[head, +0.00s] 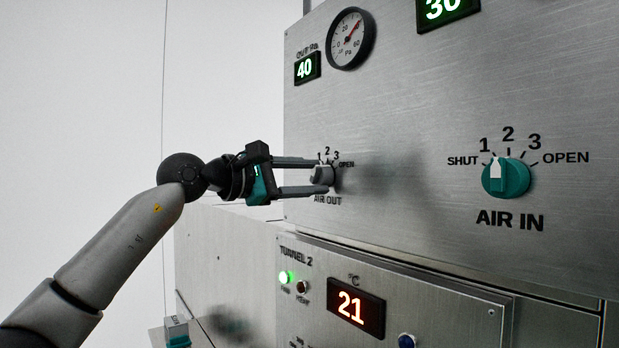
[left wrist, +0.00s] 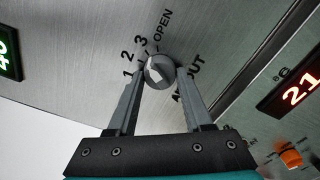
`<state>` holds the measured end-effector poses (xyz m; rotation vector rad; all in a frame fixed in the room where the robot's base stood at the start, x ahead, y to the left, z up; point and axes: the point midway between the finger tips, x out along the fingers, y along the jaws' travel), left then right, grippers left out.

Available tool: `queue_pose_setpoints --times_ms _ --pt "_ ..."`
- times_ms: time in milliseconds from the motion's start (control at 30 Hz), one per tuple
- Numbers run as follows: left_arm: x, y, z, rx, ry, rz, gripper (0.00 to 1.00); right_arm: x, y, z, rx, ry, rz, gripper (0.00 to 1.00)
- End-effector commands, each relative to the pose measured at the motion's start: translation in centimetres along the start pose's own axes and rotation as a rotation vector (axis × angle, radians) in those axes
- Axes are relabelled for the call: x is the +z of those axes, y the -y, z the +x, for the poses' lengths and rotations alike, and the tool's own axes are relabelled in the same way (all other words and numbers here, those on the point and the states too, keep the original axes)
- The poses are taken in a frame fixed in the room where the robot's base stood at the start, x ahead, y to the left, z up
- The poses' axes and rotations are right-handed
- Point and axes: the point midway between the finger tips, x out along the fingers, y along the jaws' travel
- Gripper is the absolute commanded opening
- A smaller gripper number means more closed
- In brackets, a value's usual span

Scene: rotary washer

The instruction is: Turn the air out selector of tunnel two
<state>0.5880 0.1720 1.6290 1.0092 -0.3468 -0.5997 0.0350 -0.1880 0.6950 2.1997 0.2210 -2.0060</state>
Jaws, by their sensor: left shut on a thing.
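The air out selector (head: 322,175) is a small grey knob on the steel panel, above the words AIR OUT and just above the panel marked TUNNEL 2. It also shows in the left wrist view (left wrist: 161,71), with a white mark on its face and the labels 1, 2, 3 and OPEN around it. Which label the mark points at is hard to tell. My left gripper (head: 317,176) reaches in from the left and is shut on this knob, one finger on each side. In the left wrist view its fingers (left wrist: 161,80) flank the knob. My right gripper is not in view.
A teal AIR IN selector (head: 506,177) sits to the right, its pointer near 1. A pressure gauge (head: 351,38) and a green display reading 40 (head: 307,68) are above. A red display reading 21 (head: 357,306) is below. The panel between the selectors is clear.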

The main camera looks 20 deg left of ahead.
Motion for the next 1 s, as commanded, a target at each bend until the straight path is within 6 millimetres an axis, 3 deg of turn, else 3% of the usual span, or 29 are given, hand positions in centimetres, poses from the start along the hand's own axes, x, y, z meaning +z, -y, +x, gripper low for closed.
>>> queue_pose_setpoints --times_ms 167,200,400,767,1000 --pt "0.1 -0.1 0.0 0.002 0.002 -0.001 0.00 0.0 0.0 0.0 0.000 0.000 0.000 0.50" --pt "0.1 -0.1 0.0 0.002 0.001 -0.001 0.55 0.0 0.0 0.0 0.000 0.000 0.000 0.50" --pt "0.1 -0.1 0.0 0.001 0.001 -0.002 0.78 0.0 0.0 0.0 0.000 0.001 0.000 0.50" --pt "-0.1 0.0 -0.5 0.001 -0.001 -0.001 0.80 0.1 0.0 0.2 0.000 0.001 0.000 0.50" --pt "-0.3 0.2 -4.6 0.003 -0.003 0.001 0.80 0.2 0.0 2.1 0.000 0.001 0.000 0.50"
